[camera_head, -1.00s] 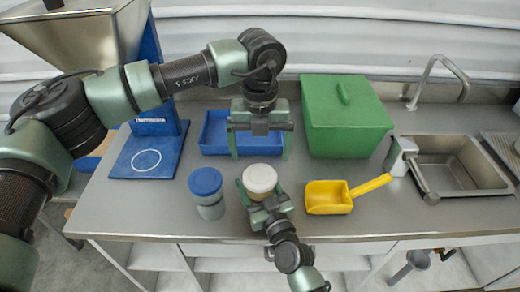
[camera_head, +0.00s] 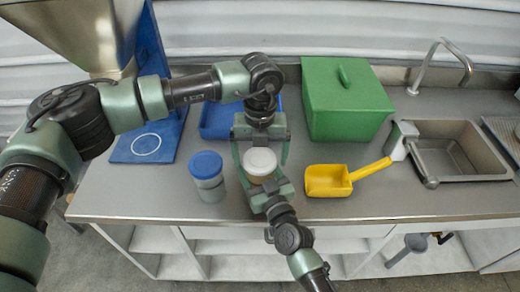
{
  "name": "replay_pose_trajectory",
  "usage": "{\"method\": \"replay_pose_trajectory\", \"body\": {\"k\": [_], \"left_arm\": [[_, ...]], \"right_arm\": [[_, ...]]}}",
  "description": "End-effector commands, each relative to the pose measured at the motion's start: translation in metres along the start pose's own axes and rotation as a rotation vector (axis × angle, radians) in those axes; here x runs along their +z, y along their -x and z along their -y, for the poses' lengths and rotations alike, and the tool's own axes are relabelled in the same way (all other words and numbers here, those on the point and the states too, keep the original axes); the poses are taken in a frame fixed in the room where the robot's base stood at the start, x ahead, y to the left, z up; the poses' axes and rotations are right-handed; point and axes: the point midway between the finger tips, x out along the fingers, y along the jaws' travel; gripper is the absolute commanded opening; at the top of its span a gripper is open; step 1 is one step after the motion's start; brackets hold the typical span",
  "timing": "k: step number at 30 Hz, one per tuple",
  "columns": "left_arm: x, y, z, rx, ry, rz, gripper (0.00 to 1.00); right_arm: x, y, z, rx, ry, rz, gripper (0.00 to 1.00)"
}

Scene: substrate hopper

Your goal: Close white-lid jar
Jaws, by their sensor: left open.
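The jar with the white lid (camera_head: 260,161) stands upright on the steel counter, lower middle of the head view. The lid sits on top of its tan body (camera_head: 261,179); I cannot tell how tightly. My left gripper (camera_head: 260,152) points down from behind the jar, open, with one finger on each side of the lid. Whether the fingers touch the lid is unclear. My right gripper (camera_head: 262,186) reaches in from the front, low at the jar's body. Its fingers are partly hidden, so its grip is unclear.
A blue-lid jar (camera_head: 207,177) stands close on the left. A yellow scoop (camera_head: 342,179) lies to the right. A green lidded box (camera_head: 345,105) and a blue tray (camera_head: 215,122) are behind. A sink (camera_head: 455,155) is at far right. Counter is free near the front edge.

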Motion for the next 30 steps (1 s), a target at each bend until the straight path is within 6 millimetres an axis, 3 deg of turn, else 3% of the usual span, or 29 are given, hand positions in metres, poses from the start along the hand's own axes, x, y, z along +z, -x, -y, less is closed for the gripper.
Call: {"method": "replay_pose_trajectory", "body": {"k": [6, 8, 13, 14, 17, 25, 30], "left_arm": [[0.0, -0.0003, 0.0001, 0.0, 0.0, 0.0, 0.95], [0.0, -0.0002, 0.0001, 0.0, 0.0, 0.0, 0.81], [-0.0001, -0.0001, 0.0001, 0.0, 0.0, 0.0, 0.33], [-0.0001, -0.0001, 0.0002, 0.0, 0.0, 0.0, 0.28], [-0.0001, 0.0, 0.0002, 0.0, -0.034, 0.0, 0.28], [-0.0001, -0.0002, 0.0001, 0.0, -0.455, 0.0, 0.28], [-0.0001, -0.0002, 0.0001, 0.0, -0.569, 0.0, 0.28]], "right_arm": [[-0.0004, -0.0001, 0.0, 0.0, 0.0, -0.001, 0.0], [-0.0003, -0.0001, 0.0, 0.0, 0.0, -0.001, 0.0], [-0.0003, -0.0001, 0.0, 0.0, 0.0, -0.001, 0.0], [-0.0003, -0.0001, 0.0, 0.0, 0.0, -0.001, 0.0], [-0.0003, -0.0001, 0.0, 0.0, 0.0, -0.001, 0.0], [-0.0004, -0.0001, 0.0, 0.0, 0.0, -0.001, 0.0], [-0.0003, -0.0001, 0.0, 0.0, 0.0, -0.001, 0.0]]}}
